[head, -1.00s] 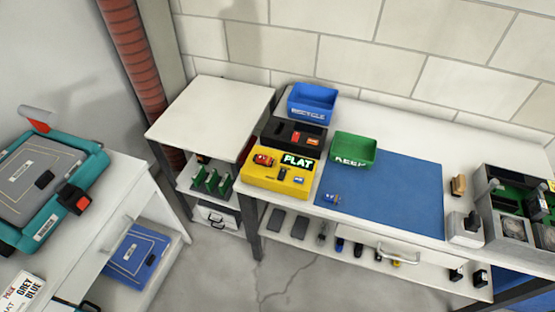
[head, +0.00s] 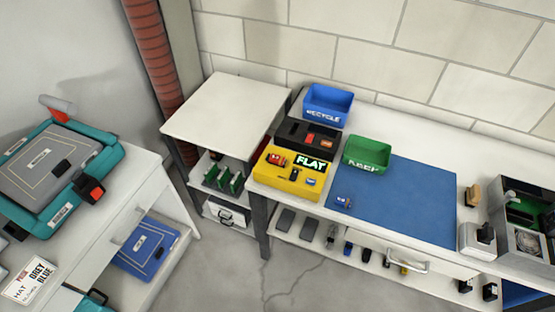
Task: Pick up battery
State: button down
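A small blue item with a reddish part (head: 343,202) lies at the front left corner of the blue mat (head: 410,200) on the workbench; it may be a battery, but it is too small to be sure. A yellow box (head: 268,171) with a display reading "FLAT" stands left of the mat. A red item (head: 277,160) and a small blue item (head: 311,182) are on its top; I cannot tell whether either is a battery. My gripper is not in view.
A black unit (head: 292,133), a blue bin marked "RECYCLE" (head: 328,118) and a green bin (head: 366,168) stand behind and beside the yellow box. Several small items lie on the shelf below. A grey machine (head: 529,243) stands at the right. Most of the mat is clear.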

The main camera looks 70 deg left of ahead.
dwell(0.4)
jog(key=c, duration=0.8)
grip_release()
